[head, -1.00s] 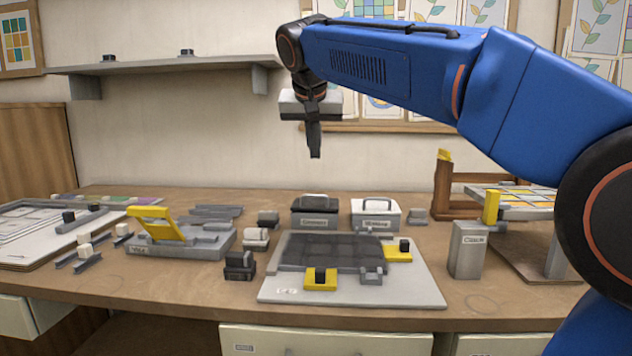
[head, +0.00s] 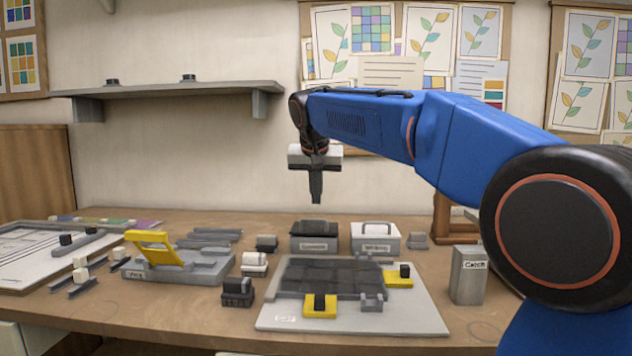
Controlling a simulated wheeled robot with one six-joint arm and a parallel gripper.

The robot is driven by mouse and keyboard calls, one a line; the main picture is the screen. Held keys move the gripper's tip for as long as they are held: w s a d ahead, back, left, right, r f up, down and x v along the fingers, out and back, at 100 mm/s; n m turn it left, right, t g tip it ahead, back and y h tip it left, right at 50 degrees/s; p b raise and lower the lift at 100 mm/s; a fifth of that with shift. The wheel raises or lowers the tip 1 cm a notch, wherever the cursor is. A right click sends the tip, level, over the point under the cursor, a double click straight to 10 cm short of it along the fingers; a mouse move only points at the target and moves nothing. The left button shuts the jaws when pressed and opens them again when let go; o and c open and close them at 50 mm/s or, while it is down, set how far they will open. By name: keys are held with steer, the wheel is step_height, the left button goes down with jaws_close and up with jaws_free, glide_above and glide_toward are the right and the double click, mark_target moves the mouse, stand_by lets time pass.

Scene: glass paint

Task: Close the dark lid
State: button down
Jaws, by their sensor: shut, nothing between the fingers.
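The dark lid (head: 316,226) is on top of a small grey box (head: 314,243) with a label on its front, at the back middle of the bench. It looks roughly level, but I cannot tell whether it is fully seated. My gripper (head: 316,201) is shut and empty, pointing straight down. In the picture its tip is just above the dark lid, with a small gap; how far apart they are in depth is unclear.
A similar box with a white lid (head: 376,228) stands just to the right. In front lies a grey board (head: 420,318) with a dark panel and yellow clamps. A yellow-levered fixture (head: 152,247) is left, a grey canister (head: 468,275) right.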

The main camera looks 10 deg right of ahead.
mark_target(316, 220)
steer(key=shift+s+a+f, duration=0.1)
steer(key=shift+s+f, duration=0.2)
steer(key=shift+f, duration=0.5)
steer(key=shift+s+a+f, duration=0.1)
steer(key=shift+s+f, duration=0.15)
steer(key=shift+f, duration=0.55)
steer(key=shift+f, duration=0.1)
steer(key=shift+s+a+f, duration=0.15)
steer(key=shift+s+f, duration=0.25)
steer(key=shift+f, duration=0.4)
